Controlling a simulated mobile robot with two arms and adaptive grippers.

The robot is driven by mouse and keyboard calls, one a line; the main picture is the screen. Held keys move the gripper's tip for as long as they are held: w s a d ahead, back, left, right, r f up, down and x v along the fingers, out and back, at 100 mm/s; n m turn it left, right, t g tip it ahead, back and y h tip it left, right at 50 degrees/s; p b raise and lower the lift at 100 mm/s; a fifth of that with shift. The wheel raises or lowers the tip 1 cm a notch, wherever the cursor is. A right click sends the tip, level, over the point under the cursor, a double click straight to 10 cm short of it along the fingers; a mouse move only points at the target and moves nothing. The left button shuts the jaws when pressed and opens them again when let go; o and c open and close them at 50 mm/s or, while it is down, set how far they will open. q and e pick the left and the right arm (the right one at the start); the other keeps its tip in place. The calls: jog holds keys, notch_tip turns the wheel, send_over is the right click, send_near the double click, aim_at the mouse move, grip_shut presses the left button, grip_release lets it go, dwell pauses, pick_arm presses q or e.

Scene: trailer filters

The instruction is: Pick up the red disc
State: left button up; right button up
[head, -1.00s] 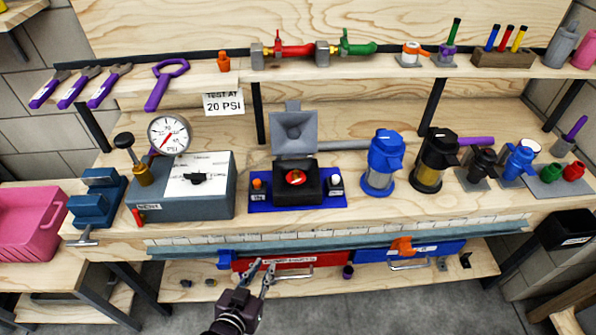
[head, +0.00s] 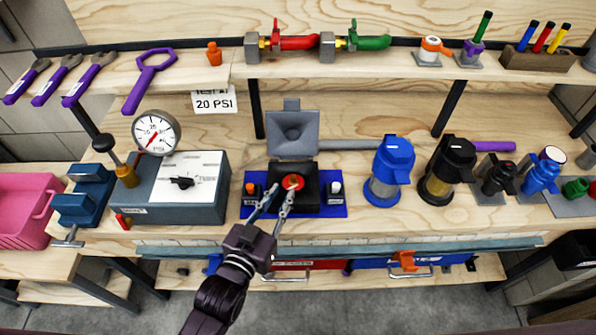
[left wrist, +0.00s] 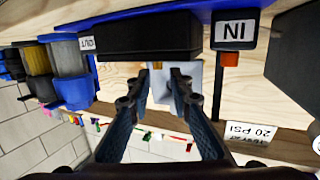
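The red disc (head: 293,181) sits in the top of a black box-shaped holder (head: 307,201) whose grey lid (head: 291,133) stands open behind it. The holder is on a blue mat (head: 334,210) on the workbench. My left gripper (head: 272,200) is open and empty, with its fingertips in front of the holder, close to the disc in the picture. In the left wrist view the open fingers (left wrist: 160,76) point at the black holder (left wrist: 150,37); the red disc is not seen there. My right gripper is not in view.
A grey tester box with a dial gauge (head: 157,132) stands left of the mat. Blue (head: 388,172) and black-and-yellow (head: 447,170) filter housings stand to the right. A shelf with red and green valves runs above. Bare wood lies between mat and housings.

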aim_at(292, 180)
pick_arm(q)
jog(key=shift+x, duration=1.15)
jog(key=shift+w+d+r+p, duration=0.1)
jog(key=shift+w+d+p, duration=0.05)
jog(key=shift+w+p, duration=0.15)
jog(key=x, duration=0.3)
jog(key=shift+w+d+p, duration=0.15)
jog(key=shift+p, duration=0.2)
jog(key=shift+w+d, duration=0.15)
jog(key=shift+w, duration=0.15)
jog(key=shift+w+f, duration=0.15)
jog(key=shift+f, duration=0.05)
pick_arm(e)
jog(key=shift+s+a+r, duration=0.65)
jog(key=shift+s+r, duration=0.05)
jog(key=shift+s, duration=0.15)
pick_arm(q)
jog(key=shift+c, duration=0.5)
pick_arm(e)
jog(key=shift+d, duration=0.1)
pick_arm(q)
grip_shut()
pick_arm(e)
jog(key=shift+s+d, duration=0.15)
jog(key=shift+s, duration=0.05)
